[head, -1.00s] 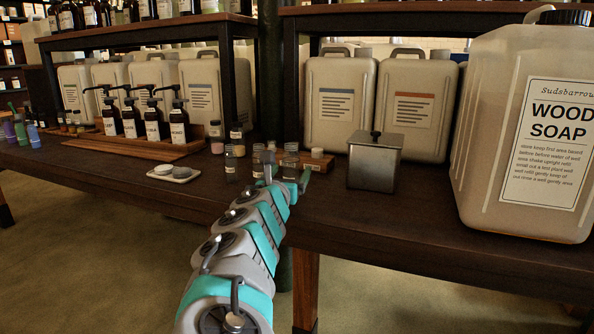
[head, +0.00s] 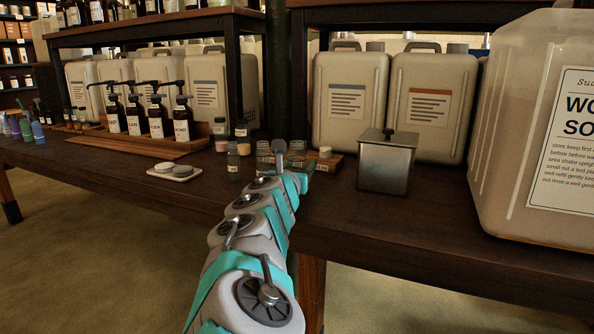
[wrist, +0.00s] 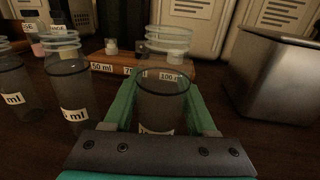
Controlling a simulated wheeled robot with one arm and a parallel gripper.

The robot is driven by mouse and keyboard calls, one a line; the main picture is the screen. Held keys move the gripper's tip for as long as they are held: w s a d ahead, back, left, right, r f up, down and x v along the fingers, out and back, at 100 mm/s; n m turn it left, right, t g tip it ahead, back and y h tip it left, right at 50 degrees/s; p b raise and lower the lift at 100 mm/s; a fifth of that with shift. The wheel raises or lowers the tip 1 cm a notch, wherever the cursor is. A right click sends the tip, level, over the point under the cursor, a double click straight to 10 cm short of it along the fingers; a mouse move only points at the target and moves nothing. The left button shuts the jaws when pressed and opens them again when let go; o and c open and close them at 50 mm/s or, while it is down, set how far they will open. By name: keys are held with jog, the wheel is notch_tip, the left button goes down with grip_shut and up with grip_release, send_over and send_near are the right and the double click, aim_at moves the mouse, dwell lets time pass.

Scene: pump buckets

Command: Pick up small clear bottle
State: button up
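In the wrist view, a small clear open-topped vessel (wrist: 162,104) with a pale label low on its side stands upright between the two green fingers of my gripper (wrist: 163,92). I take it as the small clear bottle. The fingers are spread, one on each side of it; I cannot tell whether they touch it. My gripper's dark palm bar hides its base. In the head view my arm covers most of the gripper (head: 299,167) and this vessel.
More clear vessels (wrist: 68,90) with ml labels stand close on the left. A wooden rack (wrist: 130,70) with volume labels is just behind. A metal canister (wrist: 272,80) stands on the right. Large jugs (head: 351,97) line the back; a small dish (head: 173,172) lies left on the dark table.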

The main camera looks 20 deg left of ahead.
grip_shut()
dwell(0.4)
